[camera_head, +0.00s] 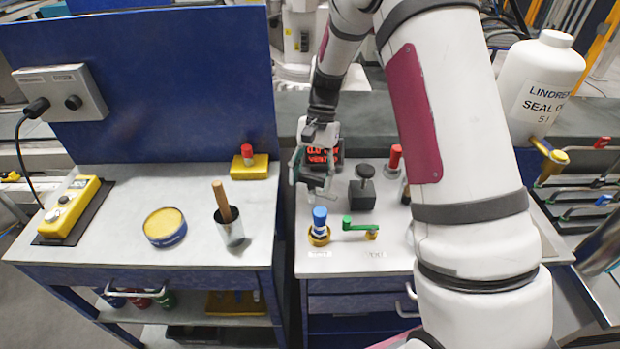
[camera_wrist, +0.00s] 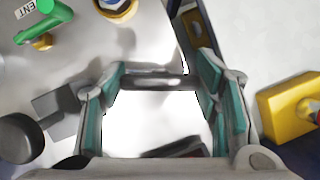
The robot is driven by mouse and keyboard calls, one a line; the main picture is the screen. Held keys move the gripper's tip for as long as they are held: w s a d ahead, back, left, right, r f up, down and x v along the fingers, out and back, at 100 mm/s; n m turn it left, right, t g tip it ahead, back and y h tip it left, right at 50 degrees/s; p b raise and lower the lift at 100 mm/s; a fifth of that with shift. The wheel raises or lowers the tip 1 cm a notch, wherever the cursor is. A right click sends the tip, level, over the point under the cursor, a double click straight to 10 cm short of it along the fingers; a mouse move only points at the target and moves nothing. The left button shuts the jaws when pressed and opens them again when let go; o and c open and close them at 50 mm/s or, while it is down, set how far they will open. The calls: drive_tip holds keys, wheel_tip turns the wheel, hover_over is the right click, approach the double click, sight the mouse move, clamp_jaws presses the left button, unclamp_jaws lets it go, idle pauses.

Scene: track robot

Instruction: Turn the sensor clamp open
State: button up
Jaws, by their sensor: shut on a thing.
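My gripper (camera_head: 313,176) hangs over the left part of the right-hand bench top, pointing down. In the wrist view its teal-padded fingers (camera_wrist: 162,84) stand wide apart with a short grey-brown bar (camera_wrist: 155,82) spanning between the tips. This bar seems to be part of the sensor clamp, and the gripper is shut on it. The rest of the clamp cannot be made out against the bright white surface. A dark display with red text (camera_head: 320,153) stands just behind the gripper; a bit of it shows low in the wrist view (camera_wrist: 182,148).
A blue knob on a yellow base (camera_head: 320,228) and a green lever (camera_head: 358,226) stand in front. A black-knobbed block (camera_head: 363,190) is close on the right, with a red-topped valve (camera_head: 395,158) behind. A yellow block with a red button (camera_head: 249,165) sits left, across the gap between benches.

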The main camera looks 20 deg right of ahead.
drive_tip(key=shift+n+g+h+b, duration=0.4)
drive_tip(key=shift+n+h+b, duration=0.3)
drive_tip(key=shift+n, duration=1.6)
drive_tip(key=o, duration=1.2)
drive_tip(key=shift+c, duration=0.2)
drive_tip(key=shift+r, duration=0.1)
drive_tip(key=v, duration=1.2)
drive_tip(key=shift+a, duration=0.1)
